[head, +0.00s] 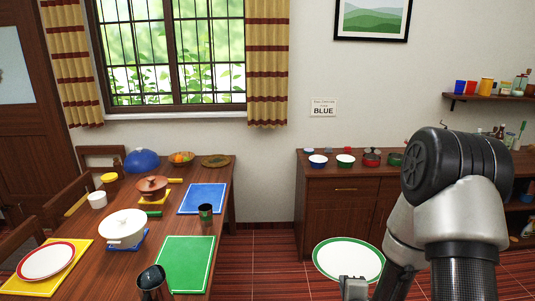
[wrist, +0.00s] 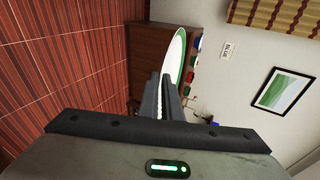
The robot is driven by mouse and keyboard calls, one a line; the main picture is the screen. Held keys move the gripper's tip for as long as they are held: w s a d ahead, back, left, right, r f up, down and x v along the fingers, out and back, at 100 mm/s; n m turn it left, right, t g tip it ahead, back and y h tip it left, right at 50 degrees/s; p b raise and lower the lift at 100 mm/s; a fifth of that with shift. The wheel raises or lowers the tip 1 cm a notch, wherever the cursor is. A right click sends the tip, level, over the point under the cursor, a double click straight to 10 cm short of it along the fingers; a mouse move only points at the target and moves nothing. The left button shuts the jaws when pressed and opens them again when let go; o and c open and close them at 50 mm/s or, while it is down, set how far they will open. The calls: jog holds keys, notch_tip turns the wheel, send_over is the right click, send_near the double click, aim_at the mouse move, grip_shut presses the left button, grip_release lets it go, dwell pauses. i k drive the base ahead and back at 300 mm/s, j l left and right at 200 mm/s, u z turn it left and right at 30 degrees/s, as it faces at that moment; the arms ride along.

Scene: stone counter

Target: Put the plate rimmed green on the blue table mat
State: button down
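The green-rimmed plate (head: 348,259) is white with a green rim. In the head view it is held up in front of the sideboard, its white face showing. My gripper (head: 353,287) is at the plate's lower edge, partly cut off by the frame. In the wrist view my gripper's fingers (wrist: 161,92) are close together on the edge of the plate (wrist: 175,58), which stands out beyond them at a steep angle. The blue table mat (head: 203,196) lies on the wooden table near its right edge, left of the plate. Its surface is mostly bare.
A dark green cup (head: 205,213) stands at the blue mat's front edge. A white pot (head: 122,229), a green mat (head: 186,264), a dark cup (head: 153,283) and a red-rimmed plate (head: 46,261) are nearer. A brown pot (head: 152,188) stands left of the blue mat. Bowls (head: 318,161) line the sideboard.

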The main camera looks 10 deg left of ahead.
aim_at(204, 196)
jog(key=i+z, duration=0.1)
jog(key=i, duration=1.25)
jog(key=i+u, duration=0.35)
jog(key=i+l+u, duration=0.1)
jog(key=i+u, duration=0.2)
jog(key=i+l+u, duration=0.1)
jog(key=i+u, duration=0.25)
jog(key=i+l+u, duration=0.15)
jog(key=u, duration=0.25)
jog(key=i+l+u, duration=0.2)
jog(key=u, duration=0.2)
jog(key=i+l+u, duration=0.25)
jog(key=u, duration=0.15)
